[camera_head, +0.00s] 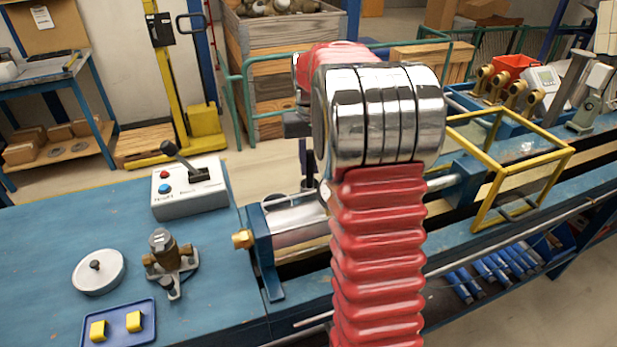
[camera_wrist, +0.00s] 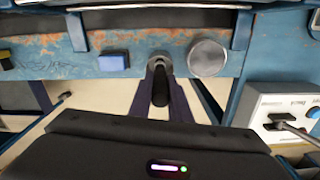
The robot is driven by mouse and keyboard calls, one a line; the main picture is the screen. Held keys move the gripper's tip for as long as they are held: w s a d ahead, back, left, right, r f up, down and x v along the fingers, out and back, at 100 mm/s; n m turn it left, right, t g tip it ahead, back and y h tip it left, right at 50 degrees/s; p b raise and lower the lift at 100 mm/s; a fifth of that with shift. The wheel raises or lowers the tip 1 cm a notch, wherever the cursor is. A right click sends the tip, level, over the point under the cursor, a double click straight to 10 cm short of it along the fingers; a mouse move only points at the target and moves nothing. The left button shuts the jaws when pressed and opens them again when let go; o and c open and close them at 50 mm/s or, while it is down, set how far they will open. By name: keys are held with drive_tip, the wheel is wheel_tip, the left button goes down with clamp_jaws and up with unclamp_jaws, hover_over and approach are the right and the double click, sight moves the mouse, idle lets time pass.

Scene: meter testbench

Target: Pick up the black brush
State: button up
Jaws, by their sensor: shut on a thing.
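My gripper (camera_wrist: 160,80) shows in the wrist view, its two dark fingers reaching up from the wide black housing. It is shut on a dark, roughly cylindrical thing, which I take for the black brush (camera_wrist: 159,85); a grey round part shows at its far end. The brush lies between the fingers, and its lower part is hidden or hard to make out. In the head view my red and chrome arm covers the middle of the bench, and the brush cannot be made out there.
A grey control box (camera_head: 190,188) with a lever stands on the blue bench (camera_head: 60,230); the box also shows in the wrist view (camera_wrist: 262,105). A round lid (camera_head: 98,270), a brass fitting (camera_head: 165,258) and a blue tray (camera_head: 146,335) are nearby. A yellow frame (camera_head: 487,205) rises at right.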

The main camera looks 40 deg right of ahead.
clamp_jaws()
wheel_tip(320, 180, up, 10)
idle(0.6)
idle(0.7)
